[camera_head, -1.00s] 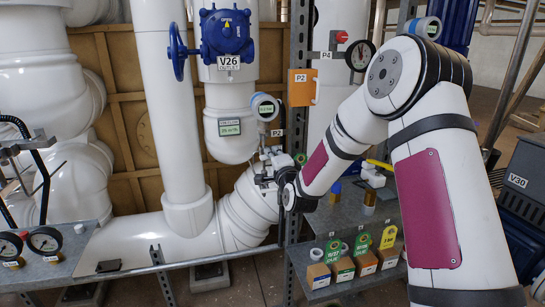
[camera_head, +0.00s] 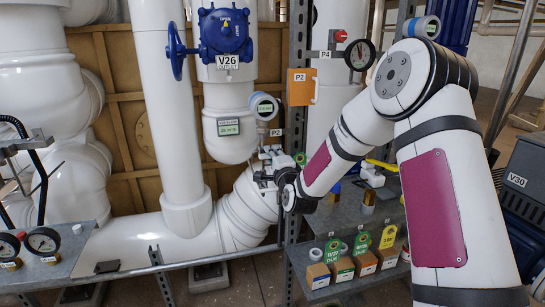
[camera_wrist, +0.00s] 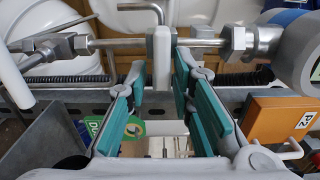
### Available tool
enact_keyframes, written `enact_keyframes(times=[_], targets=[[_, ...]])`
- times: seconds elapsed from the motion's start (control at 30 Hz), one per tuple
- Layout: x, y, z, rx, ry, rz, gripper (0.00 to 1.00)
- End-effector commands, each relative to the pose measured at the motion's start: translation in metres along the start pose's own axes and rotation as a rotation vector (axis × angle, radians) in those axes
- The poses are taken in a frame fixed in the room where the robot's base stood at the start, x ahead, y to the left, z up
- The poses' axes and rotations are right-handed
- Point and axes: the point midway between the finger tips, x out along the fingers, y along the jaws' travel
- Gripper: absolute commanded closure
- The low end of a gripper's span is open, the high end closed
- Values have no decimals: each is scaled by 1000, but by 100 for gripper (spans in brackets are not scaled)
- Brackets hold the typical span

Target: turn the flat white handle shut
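The flat white handle (camera_wrist: 162,58) shows in the wrist view as a narrow upright plate, joined to a metal pipe line with hex fittings (camera_wrist: 82,44) on both sides. My gripper (camera_wrist: 162,78) has teal-padded fingers that stand apart, one on each side of the handle. A small gap shows between the handle and each finger, so the gripper is open around it. In the head view my gripper (camera_head: 270,168) is in front of the thick white pipe, below the small round gauge. The handle cannot be made out clearly there.
A blue V26 valve (camera_head: 225,35) is above. A shelf (camera_head: 345,215) with several tagged blocks lies below right.

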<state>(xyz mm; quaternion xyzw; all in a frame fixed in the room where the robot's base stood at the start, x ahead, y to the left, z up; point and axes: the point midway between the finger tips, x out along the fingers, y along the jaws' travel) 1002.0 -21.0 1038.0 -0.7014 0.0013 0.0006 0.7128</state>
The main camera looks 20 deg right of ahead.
Motion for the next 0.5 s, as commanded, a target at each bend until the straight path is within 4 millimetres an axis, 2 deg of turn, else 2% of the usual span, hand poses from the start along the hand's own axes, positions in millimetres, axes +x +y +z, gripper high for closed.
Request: enact_keyframes(times=[0.33, 0.5], targets=[[-2, -1, 0, -1, -1, -2, 70], [-20, -1, 0, -2, 0, -1, 70]])
